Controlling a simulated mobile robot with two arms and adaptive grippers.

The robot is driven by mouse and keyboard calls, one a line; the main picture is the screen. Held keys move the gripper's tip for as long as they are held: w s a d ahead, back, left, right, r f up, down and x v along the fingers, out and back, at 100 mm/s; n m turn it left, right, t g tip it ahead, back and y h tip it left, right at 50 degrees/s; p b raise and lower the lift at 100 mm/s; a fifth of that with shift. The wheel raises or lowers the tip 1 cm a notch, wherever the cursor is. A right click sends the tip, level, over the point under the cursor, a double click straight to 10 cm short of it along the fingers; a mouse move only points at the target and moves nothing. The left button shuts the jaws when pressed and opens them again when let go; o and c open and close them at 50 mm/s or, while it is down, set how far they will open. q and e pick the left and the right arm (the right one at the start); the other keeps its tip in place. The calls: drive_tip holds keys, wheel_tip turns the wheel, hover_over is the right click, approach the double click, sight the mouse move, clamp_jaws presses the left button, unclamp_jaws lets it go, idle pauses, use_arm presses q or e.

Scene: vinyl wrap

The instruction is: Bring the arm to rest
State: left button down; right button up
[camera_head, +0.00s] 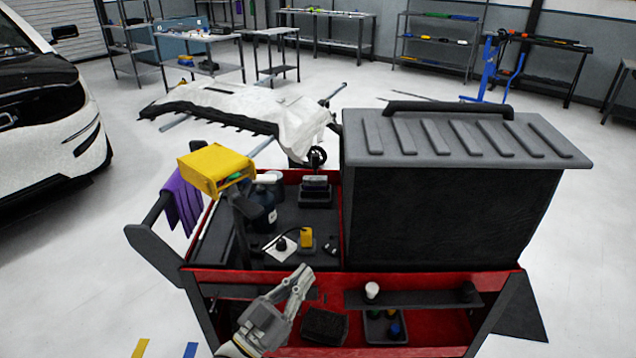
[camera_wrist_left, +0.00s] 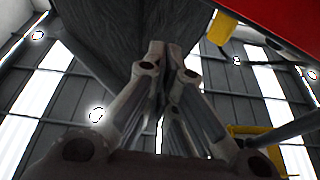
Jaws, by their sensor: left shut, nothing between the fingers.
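My left gripper (camera_head: 303,276) comes in from the bottom of the head view, in front of the red tool cart (camera_head: 250,276). Its fingers are together and hold nothing. In the left wrist view the two fingers (camera_wrist_left: 172,50) converge at their tips, with nothing visible between them. A dark surface lies beyond them, with red at the upper right. I do not see my right gripper in either view.
The cart carries a large black box (camera_head: 450,200) with a grey lid, a tray of bottles and small tools, and a yellow box (camera_head: 215,168) at left. A purple cloth (camera_head: 184,200) hangs from its handle. A white car (camera_head: 50,110) stands at left.

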use_arm(q)
drive_tip(key=s+a+f+n+g+y, duration=0.4)
drive_tip(key=s+a+f+n+y, duration=0.15)
drive_tip(key=a+f+y, duration=0.45)
drive_tip(key=s+a+f+g+y, duration=0.2)
drive_tip(key=s+g, duration=0.3)
drive_tip(key=s, duration=0.6)
drive_tip(key=s+a+f+g+y, duration=0.1)
drive_tip(key=s+a+f+g, duration=0.3)
drive_tip(key=s, duration=0.7)
wheel_tip(320, 180, down, 22)
drive_tip(key=d+g+p, duration=0.1)
drive_tip(key=d+g, duration=0.1)
drive_tip(key=s+a+f, duration=0.1)
drive_tip(key=s+f, duration=0.7)
drive_tip(key=s, duration=0.1)
drive_tip(key=s+a+f+g+p, duration=0.1)
drive_tip(key=s+a+f, duration=0.1)
drive_tip(key=s+f, duration=0.6)
drive_tip(key=shift+s+a+y+p, duration=0.25)
drive_tip(key=shift+s+y+p, duration=0.05)
drive_tip(key=shift+s, duration=0.1)
